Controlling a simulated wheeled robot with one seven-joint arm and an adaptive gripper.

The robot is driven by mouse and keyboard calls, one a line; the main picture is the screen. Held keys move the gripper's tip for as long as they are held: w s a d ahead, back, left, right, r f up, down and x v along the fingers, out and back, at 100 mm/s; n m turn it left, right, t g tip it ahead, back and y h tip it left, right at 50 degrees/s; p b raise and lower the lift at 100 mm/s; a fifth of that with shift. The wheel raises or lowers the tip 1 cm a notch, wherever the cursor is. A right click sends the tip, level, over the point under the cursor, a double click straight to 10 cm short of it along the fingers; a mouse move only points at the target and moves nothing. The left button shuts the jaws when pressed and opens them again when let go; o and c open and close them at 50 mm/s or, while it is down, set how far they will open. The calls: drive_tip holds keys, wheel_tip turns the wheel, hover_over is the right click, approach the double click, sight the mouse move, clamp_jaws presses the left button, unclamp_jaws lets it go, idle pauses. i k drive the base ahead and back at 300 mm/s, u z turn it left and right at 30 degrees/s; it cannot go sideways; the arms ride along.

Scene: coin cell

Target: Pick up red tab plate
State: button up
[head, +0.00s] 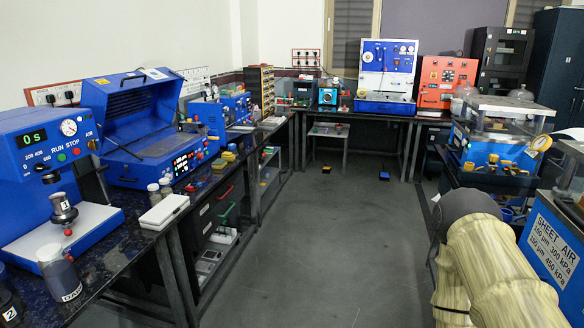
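I cannot make out a red tab plate for certain. A small red item (338,127) lies on the low table at the back, too small to tell what it is. Another small red piece (68,232) shows at the front of the white base of the near-left blue machine. A red handle-like bar (225,192) is on the dark cabinet under the left bench. My arm reaches in at the lower right, with pale streaked links and a dark joint. The fingers of my gripper do not show.
The left bench (135,238) carries blue machines, jars and a white box (164,212). The back bench holds a blue-and-white panel (387,75) and a red unit (447,85). A blue "SHEET AIR" box (552,250) stands at right. The grey floor (320,240) between is clear.

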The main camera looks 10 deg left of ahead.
sight(195, 187)
drive_tip(key=u, duration=0.5)
drive_tip(key=i, duration=1.75)
drive_tip(key=u, duration=0.65)
